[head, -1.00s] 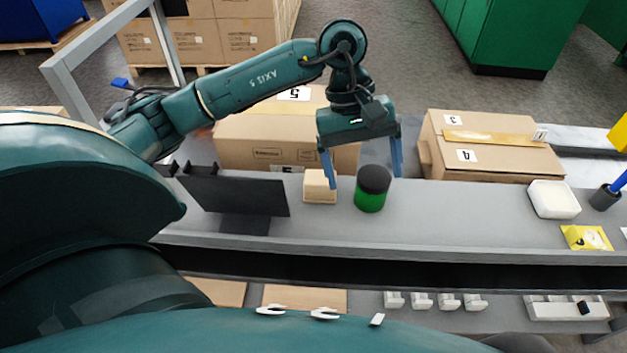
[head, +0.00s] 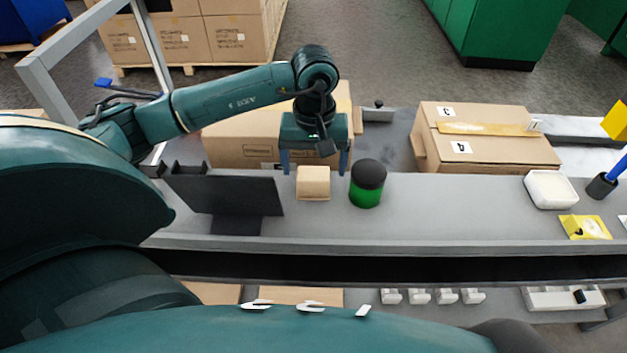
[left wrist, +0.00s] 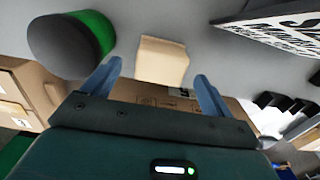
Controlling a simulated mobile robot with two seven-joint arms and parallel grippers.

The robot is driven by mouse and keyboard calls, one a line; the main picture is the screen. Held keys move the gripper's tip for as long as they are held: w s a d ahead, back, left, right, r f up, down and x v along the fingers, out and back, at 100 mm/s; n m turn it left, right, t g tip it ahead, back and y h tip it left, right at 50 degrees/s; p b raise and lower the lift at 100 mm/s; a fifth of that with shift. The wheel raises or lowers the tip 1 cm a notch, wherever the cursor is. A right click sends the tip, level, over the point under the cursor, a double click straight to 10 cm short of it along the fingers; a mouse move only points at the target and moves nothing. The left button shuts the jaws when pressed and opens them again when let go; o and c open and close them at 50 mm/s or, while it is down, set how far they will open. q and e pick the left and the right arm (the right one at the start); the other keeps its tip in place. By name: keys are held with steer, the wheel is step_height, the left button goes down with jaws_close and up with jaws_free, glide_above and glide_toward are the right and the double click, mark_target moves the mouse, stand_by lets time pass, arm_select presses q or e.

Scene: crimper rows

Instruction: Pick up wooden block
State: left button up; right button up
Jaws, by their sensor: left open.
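The wooden block (head: 313,184) is a small tan block on the grey bench shelf, left of the green jar with a black lid (head: 367,186). My left gripper (head: 315,172) is open, its blue fingers apart, over the back side of the block in the head view. In the left wrist view the block (left wrist: 162,60) lies ahead of and between the two open fingertips (left wrist: 159,72), with nothing held. The jar (left wrist: 72,45) stands beside it, close to one finger. My right gripper is not in view.
A dark panel (head: 228,194) stands left of the block. Cardboard boxes stand behind the shelf, one behind the gripper (head: 235,140) and one at right (head: 485,150). A white dish (head: 550,190) and yellow packet (head: 585,227) lie at right. The shelf between jar and dish is clear.

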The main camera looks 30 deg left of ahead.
mark_target(313, 173)
arm_select(q)
steer(key=shift+f, duration=1.5)
steer(key=shift+c, duration=0.3)
steer(key=c, duration=1.1)
